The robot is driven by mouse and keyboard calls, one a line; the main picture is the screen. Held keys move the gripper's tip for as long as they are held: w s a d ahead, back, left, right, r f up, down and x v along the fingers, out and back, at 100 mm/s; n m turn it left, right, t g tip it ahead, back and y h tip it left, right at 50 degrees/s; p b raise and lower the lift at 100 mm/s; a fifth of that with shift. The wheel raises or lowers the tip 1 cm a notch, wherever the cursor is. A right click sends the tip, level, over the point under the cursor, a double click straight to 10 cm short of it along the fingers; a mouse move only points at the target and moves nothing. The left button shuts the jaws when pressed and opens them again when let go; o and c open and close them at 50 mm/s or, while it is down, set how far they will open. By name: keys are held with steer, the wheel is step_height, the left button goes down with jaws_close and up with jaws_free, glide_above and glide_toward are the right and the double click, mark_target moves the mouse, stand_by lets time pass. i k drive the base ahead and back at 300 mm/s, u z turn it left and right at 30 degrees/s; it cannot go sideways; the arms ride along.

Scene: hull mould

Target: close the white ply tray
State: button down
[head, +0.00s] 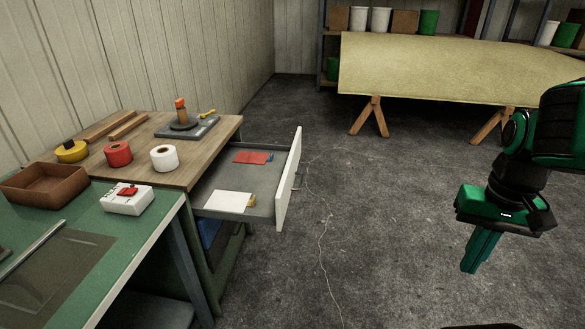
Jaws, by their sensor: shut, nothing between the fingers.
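The white ply tray (288,181) is a drawer with a white front panel, pulled well out to the right from under a wooden worktop (190,152). Its grey floor holds a red item (252,157), a white sheet or block (228,201) and a small yellow piece (251,201). A handle shows only thinly on the outer side of the front. My gripper (470,268) is at the right, pointing down over the floor, shut and empty.
Tape rolls, wood strips and a grey plate with a tool stand on the worktop. A green bench (140,228) with a brown box (48,185) is at front left. A yellowish hull mould (440,70) on wooden trestles stands behind. A thin pale line (322,235) crosses the otherwise open floor.

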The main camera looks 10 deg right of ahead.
mark_target(272, 183)
steer(key=i, duration=0.95)
steer(key=z, duration=0.05)
